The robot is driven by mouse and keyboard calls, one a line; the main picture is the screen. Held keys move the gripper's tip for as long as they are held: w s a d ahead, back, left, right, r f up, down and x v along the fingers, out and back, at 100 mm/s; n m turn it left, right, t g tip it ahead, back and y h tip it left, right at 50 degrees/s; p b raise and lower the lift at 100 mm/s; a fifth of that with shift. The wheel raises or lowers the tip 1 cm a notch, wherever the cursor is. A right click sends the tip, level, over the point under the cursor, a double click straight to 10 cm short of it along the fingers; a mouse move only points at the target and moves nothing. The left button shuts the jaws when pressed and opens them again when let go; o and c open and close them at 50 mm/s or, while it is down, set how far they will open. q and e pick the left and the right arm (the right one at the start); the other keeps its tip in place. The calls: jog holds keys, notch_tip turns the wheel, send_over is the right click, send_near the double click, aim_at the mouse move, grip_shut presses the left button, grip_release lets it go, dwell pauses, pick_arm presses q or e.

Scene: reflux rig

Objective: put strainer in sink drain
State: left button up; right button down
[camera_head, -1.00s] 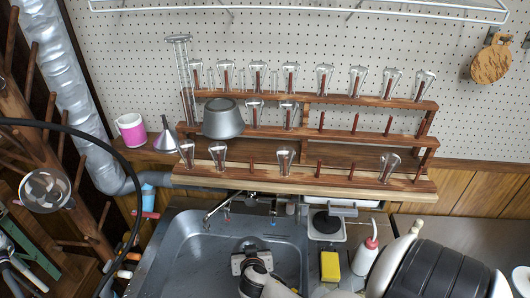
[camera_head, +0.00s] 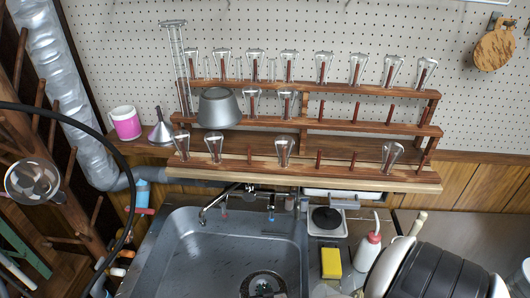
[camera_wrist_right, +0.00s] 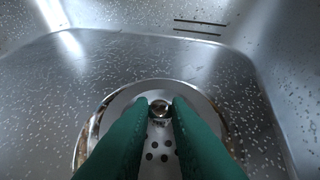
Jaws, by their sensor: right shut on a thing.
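The metal strainer shows in the right wrist view as a round steel disc (camera_wrist_right: 125,103) with several holes and a small centre knob. My right gripper (camera_wrist_right: 160,108) has its green fingers shut on that knob. In the head view a round metal piece with a dark middle (camera_head: 265,281) lies in the lower part of the sink basin (camera_head: 205,250). The drain cannot be told apart from the strainer, and I cannot tell whether the strainer is seated. My left gripper is not in view.
A faucet (camera_head: 213,206) reaches over the sink's back left. A yellow sponge (camera_head: 331,263), a white bottle with a red top (camera_head: 366,253) and a large black drum-like object (camera_head: 430,270) stand to the right. A wooden rack with glassware (camera_head: 300,180) is behind.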

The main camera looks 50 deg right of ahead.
jog(key=shift+w+f, duration=0.1)
jog(key=shift+f, duration=1.05)
jog(key=shift+f+b, duration=0.2)
jog(key=shift+b, duration=0.3)
jog(key=c, duration=1.3)
grip_release()
jog(key=shift+c, duration=0.2)
jog(key=shift+r, duration=0.1)
